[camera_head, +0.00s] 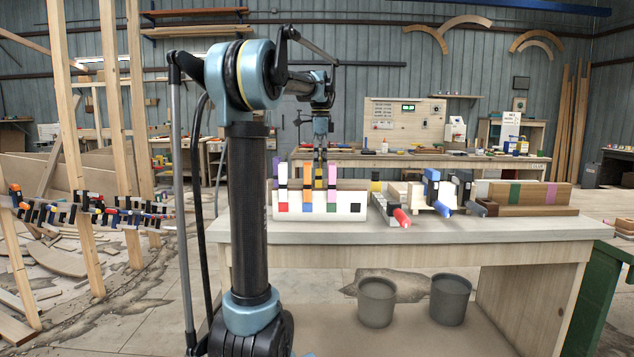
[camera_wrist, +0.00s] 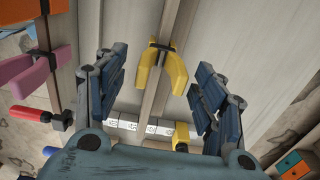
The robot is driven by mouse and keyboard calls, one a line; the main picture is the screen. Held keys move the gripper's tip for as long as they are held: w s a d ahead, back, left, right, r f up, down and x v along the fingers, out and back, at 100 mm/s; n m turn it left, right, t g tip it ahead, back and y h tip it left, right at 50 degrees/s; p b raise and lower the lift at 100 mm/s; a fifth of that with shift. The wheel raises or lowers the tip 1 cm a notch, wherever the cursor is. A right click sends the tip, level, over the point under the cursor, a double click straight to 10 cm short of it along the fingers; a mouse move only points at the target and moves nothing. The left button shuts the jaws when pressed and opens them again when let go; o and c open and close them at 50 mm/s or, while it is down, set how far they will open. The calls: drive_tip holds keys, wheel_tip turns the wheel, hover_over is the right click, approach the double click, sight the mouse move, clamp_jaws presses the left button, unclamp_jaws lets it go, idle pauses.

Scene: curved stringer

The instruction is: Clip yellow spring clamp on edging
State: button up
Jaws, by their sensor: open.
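The yellow spring clamp (camera_wrist: 176,70) sits astride a thin wooden rail in the wrist view, its two yellow legs spread from a dark middle. My gripper (camera_wrist: 161,82) is open, with one blue finger on each side of the clamp and gaps between. In the head view my gripper (camera_head: 320,150) points down over the white clamp rack (camera_head: 345,212) on the bench, and the yellow clamp (camera_head: 332,176) shows partly behind others. At the left, a curved strip crowded with clamps (camera_head: 80,212), seemingly the edging, runs along wooden posts.
Purple, orange (camera_head: 307,180) and pink (camera_head: 332,180) clamps stand beside the yellow one. Red-handled (camera_head: 402,217) and blue-handled (camera_head: 441,208) bar clamps lie right of the rack on the workbench (camera_head: 480,232). Two grey buckets (camera_head: 376,302) stand below. Upright posts (camera_head: 70,130) stand at left.

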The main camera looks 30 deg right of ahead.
sight(321, 170)
drive_tip(key=shift+d+f, duration=0.2)
drive_tip(key=shift+f, duration=1.85)
drive_tip(key=c, duration=1.4)
